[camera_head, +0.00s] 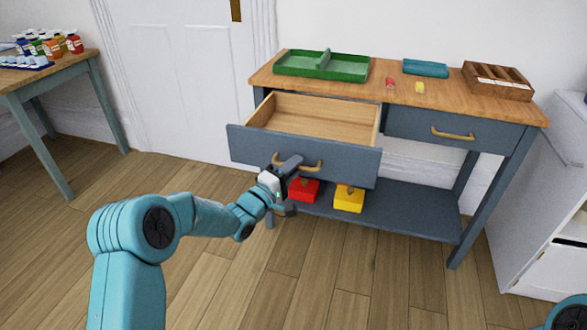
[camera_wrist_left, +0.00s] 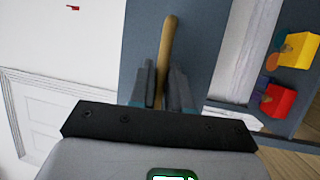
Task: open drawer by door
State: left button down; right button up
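The left drawer (camera_head: 300,152) of the blue-grey console table, on the side by the door (camera_head: 178,70), stands pulled well out. Its wooden inside (camera_head: 315,115) shows and looks empty. My left gripper (camera_head: 284,172) is at the left part of its brass handle (camera_head: 312,165). In the left wrist view the handle (camera_wrist_left: 168,45) runs between my two fingers (camera_wrist_left: 164,90), which sit close on either side of it, shut on it. My right gripper is out of view.
The right drawer (camera_head: 440,131) is closed. On the top are a green tray (camera_head: 300,64), a teal box (camera_head: 425,68), small red and yellow items and a wooden organizer (camera_head: 485,84). Red (camera_head: 304,190) and yellow (camera_head: 348,198) boxes sit on the lower shelf. A side table (camera_head: 50,80) stands left.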

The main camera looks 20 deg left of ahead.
pick_arm(q)
jog(key=shift+s, duration=0.1)
jog(key=c, duration=1.2)
grip_release()
jog(key=shift+o, duration=0.2)
jog(key=p+v, duration=0.2)
jog(key=v, duration=1.4)
jog(key=shift+s+f, duration=0.1)
